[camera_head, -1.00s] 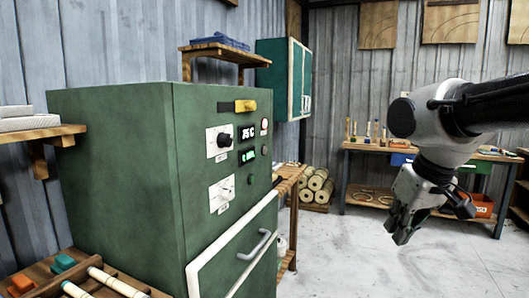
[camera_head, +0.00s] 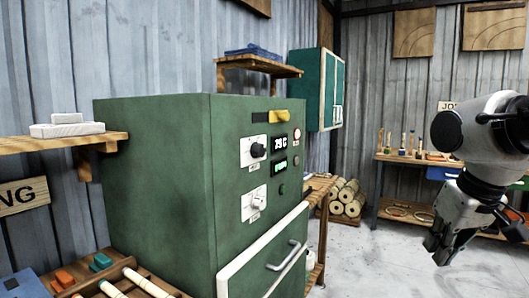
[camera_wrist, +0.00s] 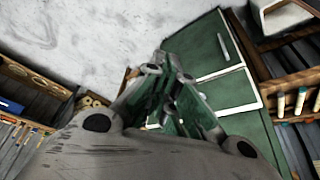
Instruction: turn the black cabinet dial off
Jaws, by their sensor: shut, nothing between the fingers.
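The green cabinet (camera_head: 150,170) stands left of centre in the head view. Its black dial (camera_head: 257,150) sits on a white plate high on the front panel, left of a small display. A white dial (camera_head: 255,203) is on a second plate below it. My gripper (camera_head: 440,252) is at the right of the head view, well apart from the cabinet, pointing down, shut and empty. In the wrist view my gripper's fingers (camera_wrist: 168,62) are together in front of part of the cabinet (camera_wrist: 205,45); I cannot make out the black dial there.
A white-framed door with a handle (camera_head: 287,256) is on the cabinet's lower front. A wooden tray with sticks (camera_head: 135,283) is at the lower left. A workbench (camera_head: 405,160) and log rolls (camera_head: 345,197) stand behind. The floor (camera_head: 365,260) between cabinet and gripper is clear.

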